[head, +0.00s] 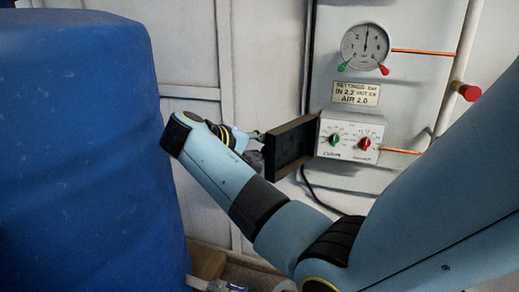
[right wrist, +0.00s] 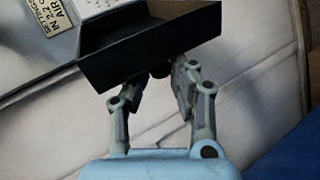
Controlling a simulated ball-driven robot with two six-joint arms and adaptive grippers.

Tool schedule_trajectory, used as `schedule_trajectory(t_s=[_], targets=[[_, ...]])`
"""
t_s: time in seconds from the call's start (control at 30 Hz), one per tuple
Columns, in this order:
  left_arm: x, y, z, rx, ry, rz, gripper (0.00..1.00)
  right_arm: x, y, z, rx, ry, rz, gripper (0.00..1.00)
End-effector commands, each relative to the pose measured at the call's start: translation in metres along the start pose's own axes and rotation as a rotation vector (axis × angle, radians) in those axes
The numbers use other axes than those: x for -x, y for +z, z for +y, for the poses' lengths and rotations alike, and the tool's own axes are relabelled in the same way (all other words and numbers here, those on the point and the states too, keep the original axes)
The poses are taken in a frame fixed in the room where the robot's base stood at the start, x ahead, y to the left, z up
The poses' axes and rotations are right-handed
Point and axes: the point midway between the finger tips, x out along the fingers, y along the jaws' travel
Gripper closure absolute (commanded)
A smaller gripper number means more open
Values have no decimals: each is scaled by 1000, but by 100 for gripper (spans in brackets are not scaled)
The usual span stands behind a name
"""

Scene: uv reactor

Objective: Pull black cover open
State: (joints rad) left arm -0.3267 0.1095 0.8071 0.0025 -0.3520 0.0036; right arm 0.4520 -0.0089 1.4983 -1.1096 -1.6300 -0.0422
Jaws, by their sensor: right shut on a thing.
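The black cover (head: 290,146) is a shallow open box shape. In the head view it stands out from the left side of the white control box (head: 350,138), whose green and red knobs are uncovered. In the right wrist view the cover (right wrist: 150,35) lies across the top, its hollow side partly visible. My right gripper (head: 256,137) is at the cover's left edge in the head view, partly hidden by my wrist. In the right wrist view its fingers (right wrist: 158,76) are shut at the cover's near edge, on a small dark part. My left gripper is not in view.
A large blue barrel (head: 80,150) fills the left, close to my right wrist. A round gauge (head: 365,46) and a settings label (head: 356,93) are above the control box. Orange pipes and a red knob (head: 467,91) are to the right. A black cable hangs below.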

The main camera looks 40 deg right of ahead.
Motion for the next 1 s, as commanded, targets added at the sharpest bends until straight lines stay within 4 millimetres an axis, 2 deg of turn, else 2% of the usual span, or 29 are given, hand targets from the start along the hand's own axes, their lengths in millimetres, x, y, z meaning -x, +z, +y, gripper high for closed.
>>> schedule_trajectory(t_s=[0.23, 0.33, 0.47, 0.6, 0.8, 1.0], targets=[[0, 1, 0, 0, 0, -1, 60, 0, 0, -1, 2, -2, -1, 100], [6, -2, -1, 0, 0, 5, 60, 1, 3, 1, 8, -5, 11, 100], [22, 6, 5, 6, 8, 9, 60, 6, 12, 7, 34, -15, 61, 100], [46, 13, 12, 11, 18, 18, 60, 9, 29, 11, 77, -33, 142, 100], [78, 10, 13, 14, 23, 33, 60, 10, 55, 14, 143, -59, 267, 100], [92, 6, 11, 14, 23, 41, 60, 7, 70, 13, 183, -76, 346, 100]])
